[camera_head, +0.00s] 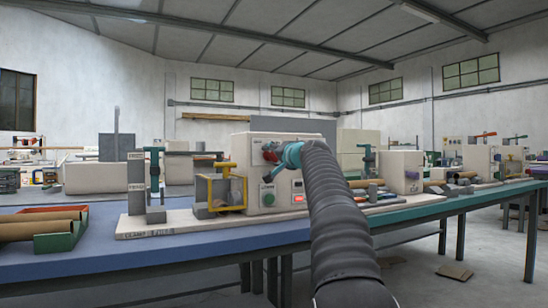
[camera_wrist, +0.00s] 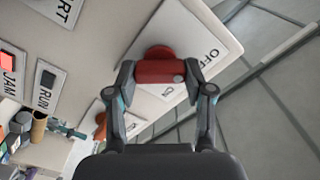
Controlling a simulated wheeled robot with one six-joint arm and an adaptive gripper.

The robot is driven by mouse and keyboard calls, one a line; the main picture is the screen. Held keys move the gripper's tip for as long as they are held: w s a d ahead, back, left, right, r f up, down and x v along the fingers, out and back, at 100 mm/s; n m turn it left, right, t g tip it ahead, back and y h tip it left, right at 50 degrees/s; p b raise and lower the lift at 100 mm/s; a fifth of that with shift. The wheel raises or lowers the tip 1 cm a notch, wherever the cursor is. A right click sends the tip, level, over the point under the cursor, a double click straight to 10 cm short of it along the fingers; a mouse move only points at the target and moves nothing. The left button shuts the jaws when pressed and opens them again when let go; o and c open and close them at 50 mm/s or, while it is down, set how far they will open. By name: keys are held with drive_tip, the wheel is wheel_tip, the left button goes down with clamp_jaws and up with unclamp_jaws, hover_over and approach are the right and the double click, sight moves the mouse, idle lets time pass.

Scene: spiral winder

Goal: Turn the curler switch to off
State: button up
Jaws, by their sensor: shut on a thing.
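The curler switch is a red knob with a bar handle (camera_wrist: 158,71) on a white plate (camera_wrist: 215,40) on the machine's front. The plate reads OFF at the right and has a second, smaller label below the handle, partly covered by my gripper. My gripper (camera_wrist: 160,74) is shut on the red handle, one finger at each end. In the head view, my gripper (camera_head: 281,154) is at the upper front of the beige machine (camera_head: 253,150), and the red switch (camera_head: 269,146) shows only in part. Which label the handle points to is hard to tell.
A yellow guard frame (camera_head: 220,190) stands left of the machine. A green tray (camera_head: 58,240) with cardboard tubes is on the blue table at left. RUN and JAM plates show in the wrist view.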

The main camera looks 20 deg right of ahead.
drive_tip(key=shift+f, duration=0.1)
drive_tip(key=o, duration=1.2)
drive_tip(key=shift+c, duration=0.2)
drive_tip(key=s, duration=1.2)
drive_tip(key=shift+d, duration=0.25)
